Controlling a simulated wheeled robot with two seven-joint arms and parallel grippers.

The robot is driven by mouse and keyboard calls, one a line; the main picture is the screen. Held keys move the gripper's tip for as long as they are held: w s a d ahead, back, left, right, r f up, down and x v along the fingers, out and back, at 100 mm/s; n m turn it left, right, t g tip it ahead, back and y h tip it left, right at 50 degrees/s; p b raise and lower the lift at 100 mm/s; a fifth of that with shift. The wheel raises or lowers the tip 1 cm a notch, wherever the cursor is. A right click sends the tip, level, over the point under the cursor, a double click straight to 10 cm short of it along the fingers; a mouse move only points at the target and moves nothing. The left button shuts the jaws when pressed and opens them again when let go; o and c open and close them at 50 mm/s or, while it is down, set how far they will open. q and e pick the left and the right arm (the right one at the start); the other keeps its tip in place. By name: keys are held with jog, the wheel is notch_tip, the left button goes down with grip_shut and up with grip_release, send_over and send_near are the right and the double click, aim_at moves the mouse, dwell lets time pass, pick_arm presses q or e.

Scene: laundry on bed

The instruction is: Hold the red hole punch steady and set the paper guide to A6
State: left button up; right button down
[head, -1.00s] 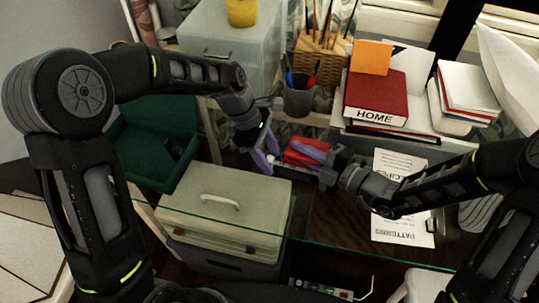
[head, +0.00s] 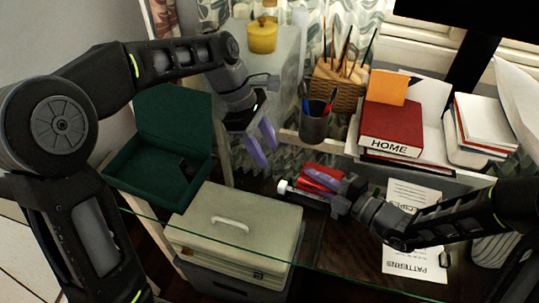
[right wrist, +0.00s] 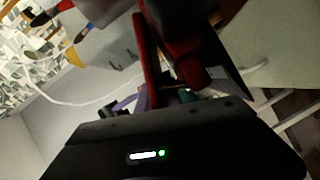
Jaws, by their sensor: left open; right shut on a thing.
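The red hole punch (head: 310,187) lies on the glass desk in the head view, its dark base partly hidden by my right gripper. A dark bar with a white end (head: 284,187) sticks out at its left; this looks like the paper guide, and its size marks are too small to read. My right gripper (head: 318,180) is shut on the punch from the right. Red parts of the punch (right wrist: 183,35) fill the upper middle of the right wrist view. My left gripper (head: 263,148) is open and empty, above and left of the punch, apart from it.
A dark pen cup (head: 314,122) stands behind the punch. A pale lidded box (head: 235,232) is at front left, an open green box (head: 158,160) at left. Red HOME book (head: 392,128) and a printed sheet (head: 413,262) are at right.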

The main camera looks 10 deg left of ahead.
jog(key=c, duration=1.5)
grip_release()
jog(key=shift+o, duration=0.2)
jog(key=shift+f, duration=0.1)
jog(key=shift+s, duration=0.1)
jog(key=v, duration=1.1)
jog(key=shift+d, duration=0.2)
jog(key=shift+s+d, duration=0.1)
jog(key=shift+d, duration=0.25)
